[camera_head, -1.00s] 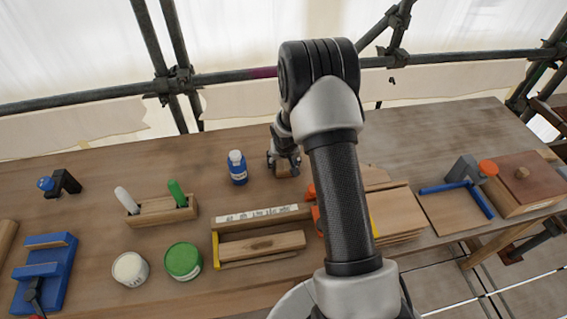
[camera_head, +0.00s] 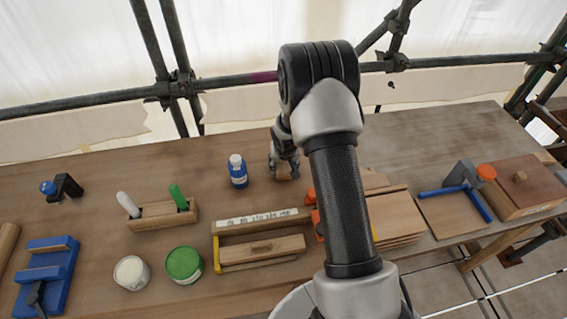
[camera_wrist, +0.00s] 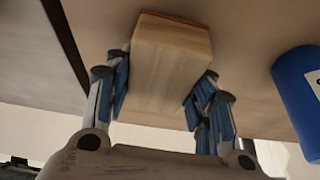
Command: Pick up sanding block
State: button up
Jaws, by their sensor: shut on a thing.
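The sanding block (camera_wrist: 172,62) is a pale wooden block with a reddish strip along its far edge in the wrist view. It sits between the two blue-padded fingers of my gripper (camera_wrist: 160,95), which are shut on it. In the head view my gripper (camera_head: 285,172) is over the back middle of the workbench, with the sanding block (camera_head: 284,174) showing small and brown at its fingertips. My gripper partly hides the block there. I cannot tell whether the block touches the bench top.
A blue bottle (camera_head: 238,172) stands close to the left of my gripper. A wooden holder (camera_head: 163,214) with two markers, a green tin (camera_head: 184,265) and a white tin (camera_head: 131,272) stand further left. Wooden boards (camera_head: 398,216) lie right. The bench behind my gripper is clear.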

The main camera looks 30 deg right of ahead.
notch_tip(320, 180, up, 20)
jog(key=p, duration=0.5)
jog(key=shift+f+p, duration=0.2)
jog(key=shift+p, duration=0.1)
jog(key=o, duration=0.5)
jog(key=c, duration=0.3)
jog(key=shift+f, duration=0.1)
